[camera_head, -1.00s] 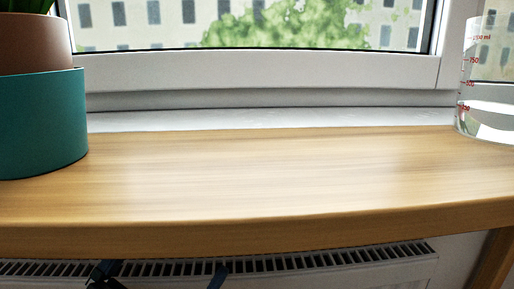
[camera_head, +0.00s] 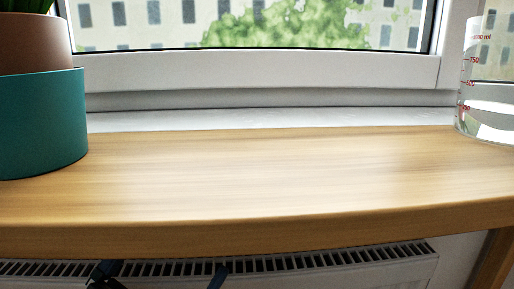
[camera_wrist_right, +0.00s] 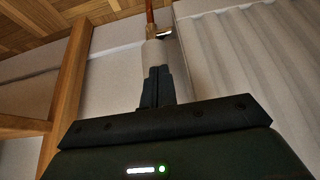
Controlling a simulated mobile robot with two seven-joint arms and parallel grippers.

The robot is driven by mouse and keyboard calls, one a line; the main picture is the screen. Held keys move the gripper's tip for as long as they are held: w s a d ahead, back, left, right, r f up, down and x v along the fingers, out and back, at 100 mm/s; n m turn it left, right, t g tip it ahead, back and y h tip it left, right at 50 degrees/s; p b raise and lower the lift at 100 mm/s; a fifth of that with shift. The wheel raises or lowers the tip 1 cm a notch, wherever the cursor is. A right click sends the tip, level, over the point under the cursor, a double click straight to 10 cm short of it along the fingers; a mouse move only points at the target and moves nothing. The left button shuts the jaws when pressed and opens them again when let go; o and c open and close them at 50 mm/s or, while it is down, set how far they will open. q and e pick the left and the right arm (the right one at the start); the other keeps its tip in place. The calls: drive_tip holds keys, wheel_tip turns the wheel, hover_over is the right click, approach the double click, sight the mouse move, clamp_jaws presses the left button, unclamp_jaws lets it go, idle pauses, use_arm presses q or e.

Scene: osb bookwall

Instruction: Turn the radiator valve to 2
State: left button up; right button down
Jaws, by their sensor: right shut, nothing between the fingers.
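The white valve head (camera_wrist_right: 165,51) shows in the right wrist view, beside the radiator (camera_wrist_right: 245,55) and below a metal fitting on a copper pipe (camera_wrist_right: 149,14). My right gripper (camera_wrist_right: 160,72) is shut and empty; its fingertips overlap the valve head's near part in the picture. I cannot tell whether they touch it. The valve's number marks cannot be read. In the head view the radiator's top grille (camera_head: 330,258) shows under the wooden sill, but the valve is not visible. Dark parts of mine stand at the bottom edge there; whether they are my left gripper's fingers is unclear.
The wooden sill board (camera_head: 260,185) overhangs the radiator, its middle clear. A teal pot (camera_head: 40,125) stands on its left, a measuring beaker (camera_head: 487,90) with clear liquid on its right. In the right wrist view a wooden leg (camera_wrist_right: 68,95) stands left of the gripper.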

wheel_tip(320, 180, up, 6)
drive_tip(key=p, duration=0.5)
drive_tip(key=shift+s, duration=0.4)
